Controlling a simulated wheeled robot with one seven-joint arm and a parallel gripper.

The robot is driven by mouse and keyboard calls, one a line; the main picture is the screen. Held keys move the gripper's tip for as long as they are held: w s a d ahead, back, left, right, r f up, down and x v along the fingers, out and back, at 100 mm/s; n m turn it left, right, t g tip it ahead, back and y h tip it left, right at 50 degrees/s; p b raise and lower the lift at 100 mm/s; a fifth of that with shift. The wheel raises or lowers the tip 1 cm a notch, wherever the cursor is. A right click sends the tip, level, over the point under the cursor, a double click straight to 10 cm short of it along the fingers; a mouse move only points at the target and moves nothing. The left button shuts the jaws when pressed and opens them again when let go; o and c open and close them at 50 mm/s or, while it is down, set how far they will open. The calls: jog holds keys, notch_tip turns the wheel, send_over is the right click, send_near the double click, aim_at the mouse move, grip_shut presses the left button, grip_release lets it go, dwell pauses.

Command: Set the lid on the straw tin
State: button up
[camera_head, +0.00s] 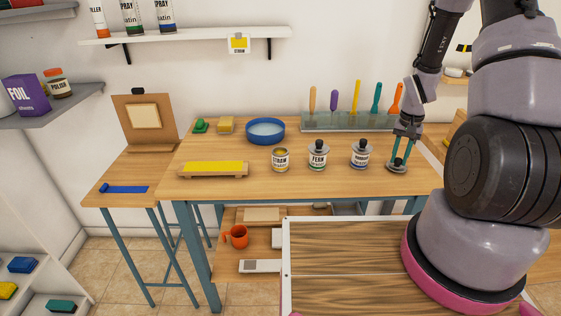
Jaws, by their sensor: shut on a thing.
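The straw tin (281,161) stands upright on the wooden table, with a yellow-banded label reading "STRAW". It has no lid on, and its round opening shows yellow inside. A grey round lid (397,168) is at the right of the table, well to the right of the straw tin. My gripper (399,160) points down and is shut on the lid's knob. The fingers hide most of the knob. I cannot tell whether the lid touches the table or hangs just above it.
The lidded fern tin (318,158) and a lidded blue-labelled tin (360,155) stand between the lid and the straw tin. Behind are a blue bowl (265,130) and a rack (345,121) of upright coloured tools. A yellow-topped board (213,169) lies to the left.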

grip_shut()
jog(key=shift+r, duration=2.5)
